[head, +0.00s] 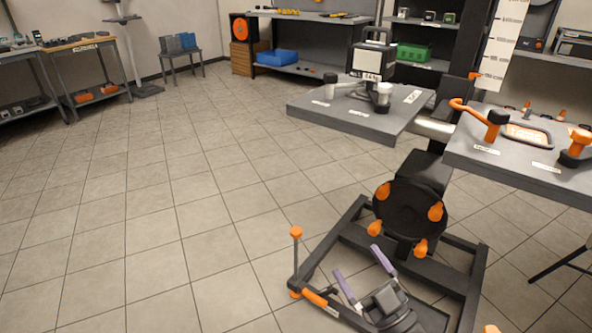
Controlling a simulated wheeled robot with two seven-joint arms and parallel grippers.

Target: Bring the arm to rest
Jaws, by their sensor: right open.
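My right gripper (357,260) is at the bottom, right of centre, with its two purple fingers apart and nothing between them. It points up and left in the picture, in front of or over a low black floor frame (335,228); I cannot tell its height. My right arm's wrist shows below the fingers, at the lower edge. My left gripper is not in view.
The floor frame carries a black disc (408,212) with orange knobs and an orange-topped post (296,250). Grey tables (352,118) and (515,170) stand behind and right. The tiled floor (150,220) at left is clear.

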